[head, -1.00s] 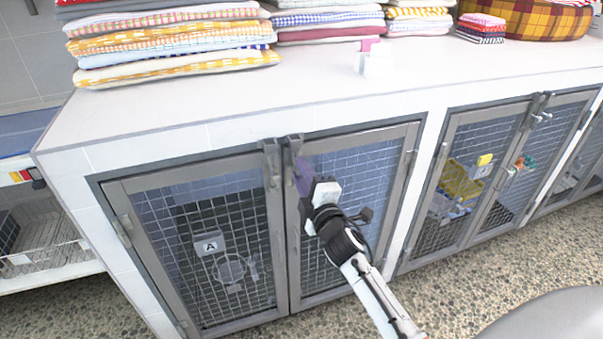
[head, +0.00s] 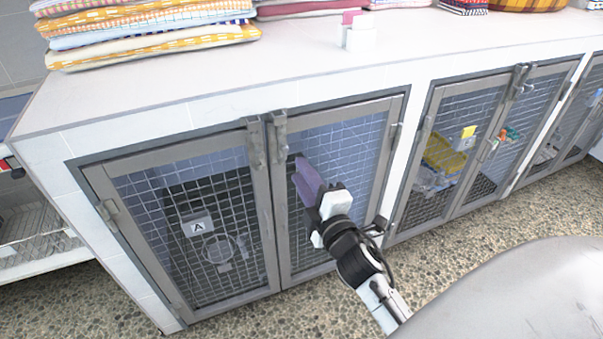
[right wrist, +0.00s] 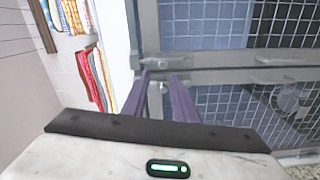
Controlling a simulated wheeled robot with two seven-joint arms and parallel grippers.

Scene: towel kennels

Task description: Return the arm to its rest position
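My right gripper (head: 304,172) has purple fingers and stands in front of the upper part of the right-hand mesh door (head: 345,165) of kennel A. Its fingers are a little below and right of the grey latch (head: 278,135) and look apart from it. In the right wrist view the two fingers (right wrist: 161,80) are spread with an empty gap between them. The arm is still stretched out toward the kennel front. My left gripper is not in view.
The white counter (head: 200,85) above holds folded towel stacks (head: 150,35) and a small white block with a pink top (head: 358,35). Another kennel (head: 450,160) with yellow items is to the right. The pebbled floor (head: 270,318) in front is clear.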

